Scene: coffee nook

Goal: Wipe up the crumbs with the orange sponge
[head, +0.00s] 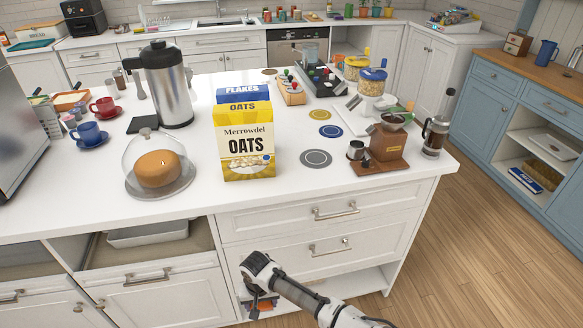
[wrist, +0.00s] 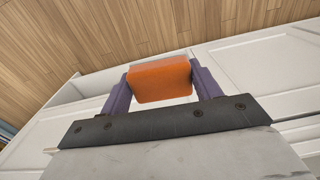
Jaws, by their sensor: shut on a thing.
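My gripper (head: 262,301) is low in front of the white island's drawers, below the countertop level in the head view. It is shut on the orange sponge (wrist: 160,80), which sits between the two purple fingers in the wrist view. In the head view only a small bit of orange shows at the gripper's end, mostly hidden by the arm. I cannot make out any crumbs in either view.
The white countertop (head: 240,203) holds a glass-domed cake (head: 159,166), a yellow oats box (head: 246,141), a steel urn (head: 167,85), a wooden coffee grinder (head: 388,143) and a French press (head: 434,135). Bare counter lies along the front edge. Wooden floor (head: 480,240) is open at right.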

